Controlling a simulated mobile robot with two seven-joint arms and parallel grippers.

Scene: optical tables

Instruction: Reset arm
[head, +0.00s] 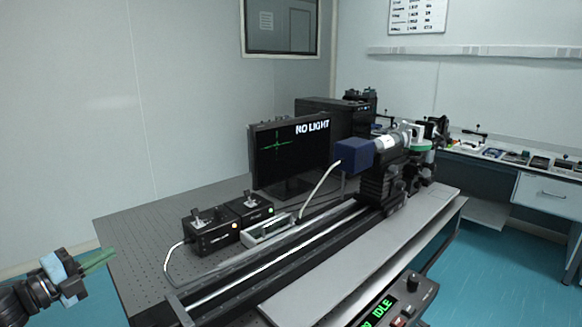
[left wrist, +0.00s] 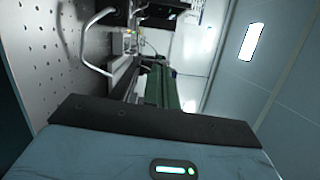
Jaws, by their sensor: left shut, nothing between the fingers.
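My left gripper (head: 112,252) is at the lower left of the head view, beside the left end of the optical table (head: 135,222). Its green fingers are together with nothing between them. In the left wrist view the green fingers (left wrist: 160,88) point away, with the perforated table top (left wrist: 75,30) to their left. My right gripper is not in view.
On the table are a monitor (head: 290,155) reading "NO LIGHT", two black control boxes (head: 212,237) with cables, a long rail (head: 290,250) and a dark blue box (head: 354,155) on an optical mount. An "IDLE" panel (head: 382,310) is at front. A side bench (head: 500,172) stands right.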

